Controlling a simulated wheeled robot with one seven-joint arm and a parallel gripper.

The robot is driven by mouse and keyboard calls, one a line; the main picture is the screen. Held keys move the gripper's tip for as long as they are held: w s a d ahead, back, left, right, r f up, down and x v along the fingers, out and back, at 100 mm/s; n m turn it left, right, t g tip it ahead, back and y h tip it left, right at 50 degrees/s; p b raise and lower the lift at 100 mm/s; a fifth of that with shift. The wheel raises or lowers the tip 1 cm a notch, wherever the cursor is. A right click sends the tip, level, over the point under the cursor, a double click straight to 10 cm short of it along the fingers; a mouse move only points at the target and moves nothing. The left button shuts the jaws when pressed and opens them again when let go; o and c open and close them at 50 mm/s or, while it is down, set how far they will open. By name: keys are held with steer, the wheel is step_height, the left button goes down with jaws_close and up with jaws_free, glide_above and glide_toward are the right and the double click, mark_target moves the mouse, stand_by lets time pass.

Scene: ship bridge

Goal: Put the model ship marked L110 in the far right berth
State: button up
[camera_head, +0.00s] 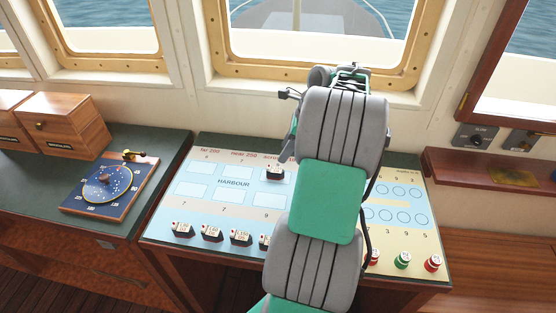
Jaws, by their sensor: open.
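The chart board (166,213) has a blue HARBOUR panel with two rows of outlined berths. A small dark model ship with a white top (274,173) stands at the rightmost visible place of the far row; its marking is too small to read. My gripper (284,156) is mostly hidden behind my arm; a fingertip shows just above and beside this ship. Several similar ships stand along the near edge, among them one at the left (182,231), a second (212,233) and a third (240,238). Their markings are not clearly legible. My arm covers the board's middle.
Red and green round pieces (403,260) stand at the board's near right, below blue circles (402,218). A blue dial plate (110,188) and wooden boxes (62,124) lie on the left counter. Window frames (235,72) rise behind the board.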

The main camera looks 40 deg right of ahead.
steer(key=w+a+r+n+h, duration=0.1)
steer(key=w+a+r+n, duration=0.15)
steer(key=a+n, duration=0.55)
steer(key=w+a+r+n, duration=0.1)
steer(key=a+r+n, duration=0.3)
steer(key=a, duration=0.7)
steer(key=s+a+f+n+h, duration=0.1)
steer(key=s+a+f+n, duration=0.1)
steer(key=s+a+n, duration=0.8)
steer(key=a+n, duration=0.4)
steer(key=n, duration=0.2)
steer(key=shift+s+a+f+n+h, duration=0.2)
steer(key=shift+s+f+n+h, duration=0.05)
steer(key=shift+s+n+h, duration=0.1)
